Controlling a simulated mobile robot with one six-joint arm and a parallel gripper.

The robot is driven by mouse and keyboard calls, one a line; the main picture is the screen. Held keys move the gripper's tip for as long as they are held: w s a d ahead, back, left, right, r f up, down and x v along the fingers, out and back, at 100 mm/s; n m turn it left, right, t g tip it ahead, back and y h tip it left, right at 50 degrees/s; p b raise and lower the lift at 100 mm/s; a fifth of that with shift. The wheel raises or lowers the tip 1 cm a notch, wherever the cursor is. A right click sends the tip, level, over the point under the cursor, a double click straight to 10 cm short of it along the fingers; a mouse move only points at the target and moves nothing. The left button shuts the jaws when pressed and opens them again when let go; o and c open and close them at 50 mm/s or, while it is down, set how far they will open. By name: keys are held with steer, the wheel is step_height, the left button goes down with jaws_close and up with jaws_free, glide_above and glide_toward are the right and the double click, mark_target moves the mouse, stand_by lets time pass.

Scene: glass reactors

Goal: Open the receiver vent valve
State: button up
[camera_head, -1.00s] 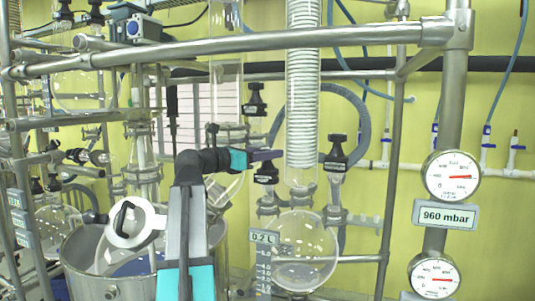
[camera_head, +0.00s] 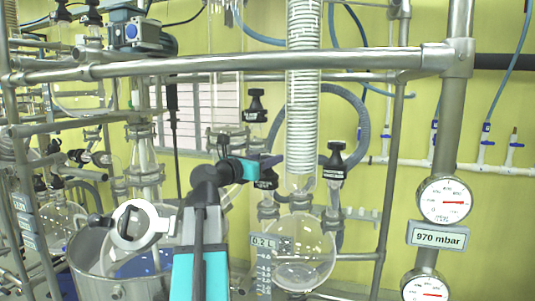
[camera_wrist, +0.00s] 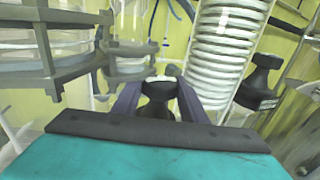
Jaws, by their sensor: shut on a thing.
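My gripper (camera_head: 270,162) reaches in from the lower left in the head view. It is shut on a black valve knob (camera_head: 266,182) above the round glass receiver (camera_head: 303,252). In the wrist view the dark purple fingers (camera_wrist: 158,92) sit on both sides of the black knob (camera_wrist: 157,109). The fingers hide part of the knob, and its label is too small to read. I cannot tell from the picture how far the valve is turned.
Another black valve knob (camera_head: 336,160) stands to the right, beyond the coiled glass condenser (camera_head: 302,110). A third knob (camera_head: 256,105) is higher up. A metal rail (camera_head: 240,62) crosses above my arm. The display (camera_head: 440,236) reads 970 mbar. A steel vessel (camera_head: 100,280) stands lower left.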

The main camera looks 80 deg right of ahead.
steer(key=shift+s+a+r+n+t+p, duration=0.1)
steer(key=shift+n+t+p, duration=0.2)
steer(key=shift+t+p, duration=0.25)
steer(key=shift+n+t+h+p, duration=0.35)
steer(key=shift+n+t+h, duration=0.05)
steer(key=shift+n+t, duration=0.1)
steer(key=shift+n+t+h, duration=0.3)
steer(key=shift+t, duration=0.25)
steer(key=shift+n+t, duration=0.3)
steer(key=shift+t, duration=0.2)
steer(key=shift+n+t+h, duration=0.4)
steer(key=shift+n+t, duration=0.9)
steer(key=shift+t, duration=0.7)
steer(key=o, duration=0.9)
steer(key=shift+c, duration=0.2)
steer(key=shift+d+f+m+g+b, duration=0.15)
steer(key=shift+m+g+b, duration=0.3)
steer(key=shift+g+b, duration=0.45)
steer(key=shift+d+f+m+g+b, duration=0.15)
steer(key=shift+m+g+b, duration=0.3)
steer(key=shift+g+b, duration=0.4)
